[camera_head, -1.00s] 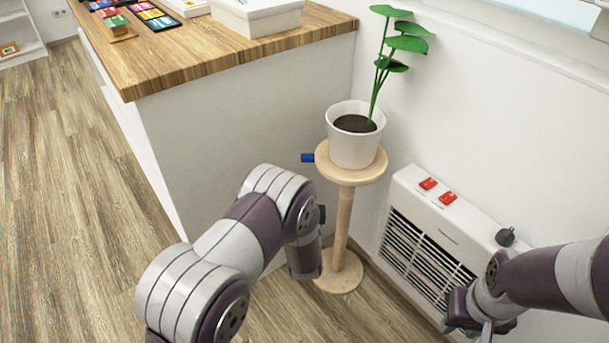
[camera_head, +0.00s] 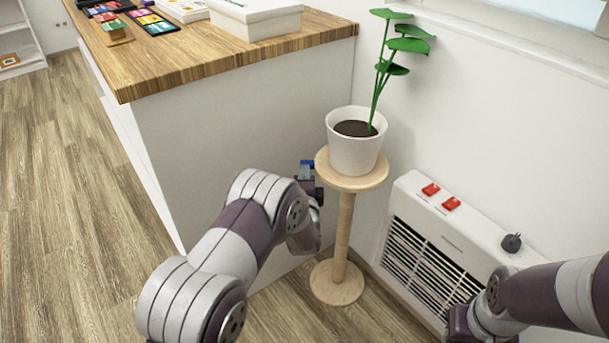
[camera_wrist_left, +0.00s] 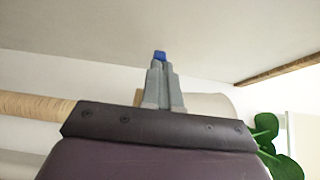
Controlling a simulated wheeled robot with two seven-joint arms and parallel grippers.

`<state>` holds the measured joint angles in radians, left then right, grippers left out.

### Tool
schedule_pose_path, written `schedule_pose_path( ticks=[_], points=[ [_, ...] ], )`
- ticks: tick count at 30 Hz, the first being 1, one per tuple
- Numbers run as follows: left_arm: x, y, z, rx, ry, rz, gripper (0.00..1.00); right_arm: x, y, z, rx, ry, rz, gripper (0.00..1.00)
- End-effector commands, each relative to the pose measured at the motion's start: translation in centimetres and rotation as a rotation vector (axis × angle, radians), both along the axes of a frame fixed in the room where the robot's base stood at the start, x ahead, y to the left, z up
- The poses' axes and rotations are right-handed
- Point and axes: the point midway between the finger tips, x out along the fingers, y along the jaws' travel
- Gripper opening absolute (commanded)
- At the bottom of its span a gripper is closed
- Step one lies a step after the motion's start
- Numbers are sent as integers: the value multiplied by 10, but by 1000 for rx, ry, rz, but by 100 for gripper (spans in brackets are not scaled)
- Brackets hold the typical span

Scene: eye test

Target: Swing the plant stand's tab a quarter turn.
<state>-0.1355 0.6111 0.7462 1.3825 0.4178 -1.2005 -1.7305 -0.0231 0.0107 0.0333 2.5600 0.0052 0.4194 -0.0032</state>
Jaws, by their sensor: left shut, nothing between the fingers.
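The plant stand (camera_head: 342,235) is pale wood with a round top, a post and a round foot. Its small blue tab (camera_head: 307,163) sits at the left of the top, partly hidden by my left gripper (camera_head: 306,176). That gripper is shut and empty, right at the tab. In the left wrist view the shut fingers (camera_wrist_left: 160,82) point at the blue tab (camera_wrist_left: 160,55), which shows just past their tips; I cannot tell whether they touch. My right gripper (camera_head: 468,328) is at the lower right by the heater, its fingers unclear at the picture's bottom edge.
A white pot (camera_head: 352,152) with a green plant (camera_head: 392,69) stands on the stand. A wood-topped counter (camera_head: 205,72) is close on the left. A white heater (camera_head: 435,240) with red switches is on the right. The floor at the left is clear.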

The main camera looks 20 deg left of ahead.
Motion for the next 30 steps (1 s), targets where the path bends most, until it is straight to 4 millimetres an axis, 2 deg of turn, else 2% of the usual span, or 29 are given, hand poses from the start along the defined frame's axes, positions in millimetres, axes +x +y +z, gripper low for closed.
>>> schedule_pose_path(
  ticks=[8,20,30],
  points=[
    [7,6,0,0,1,-62,0,0,0,-1,0,0,0,35],
    [30,17,-1,0,-1,-254,0,0,0,-7,0,0,0,35],
    [52,21,-2,0,-1,-252,0,0,0,-17,0,0,0,35]
  ],
)
